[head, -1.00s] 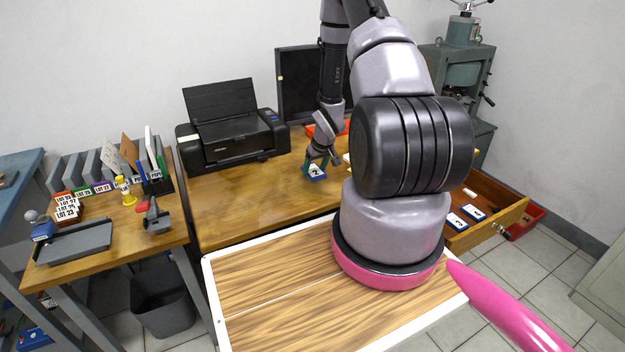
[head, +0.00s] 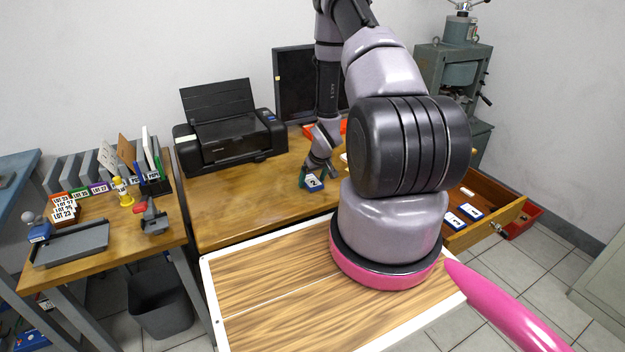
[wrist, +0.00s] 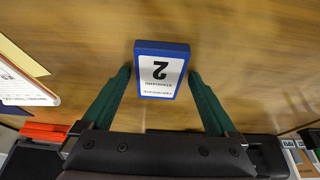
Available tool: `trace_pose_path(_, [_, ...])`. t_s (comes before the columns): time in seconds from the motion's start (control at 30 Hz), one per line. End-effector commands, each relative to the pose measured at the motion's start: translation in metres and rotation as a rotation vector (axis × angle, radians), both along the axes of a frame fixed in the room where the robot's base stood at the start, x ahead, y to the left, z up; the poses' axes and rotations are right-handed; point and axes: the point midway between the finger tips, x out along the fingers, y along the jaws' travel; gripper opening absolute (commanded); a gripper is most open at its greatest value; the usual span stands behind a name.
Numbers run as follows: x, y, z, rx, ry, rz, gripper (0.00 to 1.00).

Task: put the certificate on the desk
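The certificate appears to be the blue-edged white plaque marked 2 (wrist: 161,72); its small print is upside down and hard to read in the wrist view. In the head view the plaque (head: 312,184) is over the front middle of the wooden desk (head: 235,208). The gripper (head: 316,176) points down in the head view. I cannot tell whether the plaque touches the desk top.
A printer (head: 228,140) and a dark monitor (head: 293,85) stand at the back. An open drawer (head: 508,213) at right holds blue-edged cards (head: 472,210). A side table (head: 110,247) with lot cards is at left. The desk left of the gripper is clear.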

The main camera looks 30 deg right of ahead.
Motion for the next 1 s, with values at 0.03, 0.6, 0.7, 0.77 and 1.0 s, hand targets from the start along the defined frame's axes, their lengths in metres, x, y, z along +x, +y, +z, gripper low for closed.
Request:
trace_pose_path(0.03, [0.0, -0.002, 0.0, -0.001, 0.001, -0.003, 1.0])
trace_pose_path(0.6, [-0.005, -0.002, 0.017, -0.002, -0.001, -0.004, 1.0])
trace_pose_path(0.7, [-0.013, -0.003, 0.036, -0.002, -0.001, -0.004, 1.0])
trace_pose_path(0.77, [-0.018, -0.003, 0.049, -0.002, -0.002, -0.004, 1.0])
trace_pose_path(1.0, [-0.037, -0.003, 0.093, -0.002, -0.002, -0.004, 1.0])
